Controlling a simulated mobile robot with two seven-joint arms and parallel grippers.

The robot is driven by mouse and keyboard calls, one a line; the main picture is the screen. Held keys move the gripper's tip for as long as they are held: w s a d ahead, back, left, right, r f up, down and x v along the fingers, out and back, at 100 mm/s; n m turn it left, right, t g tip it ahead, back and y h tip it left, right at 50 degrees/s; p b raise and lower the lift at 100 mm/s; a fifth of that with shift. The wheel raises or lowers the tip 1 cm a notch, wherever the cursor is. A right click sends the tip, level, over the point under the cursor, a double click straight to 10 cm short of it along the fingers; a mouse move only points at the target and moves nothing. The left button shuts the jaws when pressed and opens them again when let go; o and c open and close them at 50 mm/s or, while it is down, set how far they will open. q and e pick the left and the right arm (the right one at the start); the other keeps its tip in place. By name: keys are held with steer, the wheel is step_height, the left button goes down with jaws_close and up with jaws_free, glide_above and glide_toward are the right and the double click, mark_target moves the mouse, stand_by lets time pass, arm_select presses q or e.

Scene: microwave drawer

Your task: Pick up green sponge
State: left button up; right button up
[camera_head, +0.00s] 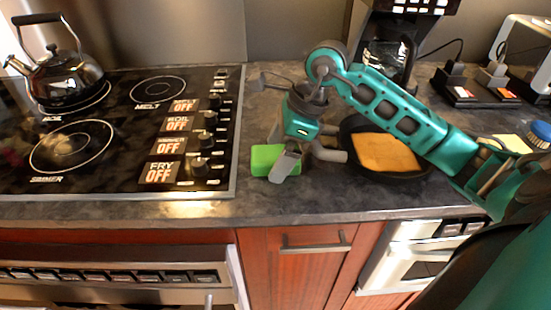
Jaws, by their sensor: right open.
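A green sponge (262,157) lies on the dark countertop, just right of the stove's right edge. My right gripper (283,160) is above and against the near right part of the sponge in this view, pointing down. One grey finger (286,166) covers the sponge's right side. My right gripper is open; the other finger is mostly hidden behind the gripper body. I cannot tell whether a finger touches the sponge. My left gripper is not in view.
A dark pan (425,172) holding a flat orange-brown slab (386,152) sits right of my gripper. The stove (130,130) with a kettle (65,78) is at the left. A coffee maker (388,50) stands behind. A drawer handle (316,245) is below the counter edge.

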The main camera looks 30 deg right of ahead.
mark_target(279, 153)
steer(key=shift+f, duration=0.2)
stand_by(0.4)
steer(key=shift+c, duration=0.4)
steer(key=c, duration=1)
steer(key=shift+c, duration=0.2)
steer(key=shift+r, duration=0.1)
steer(key=shift+r+p, duration=0.35)
step_height(279, 153, up, 20)
steer(key=p, duration=0.1)
steer(key=shift+f+p, duration=0.15)
steer(key=shift+p, duration=0.25)
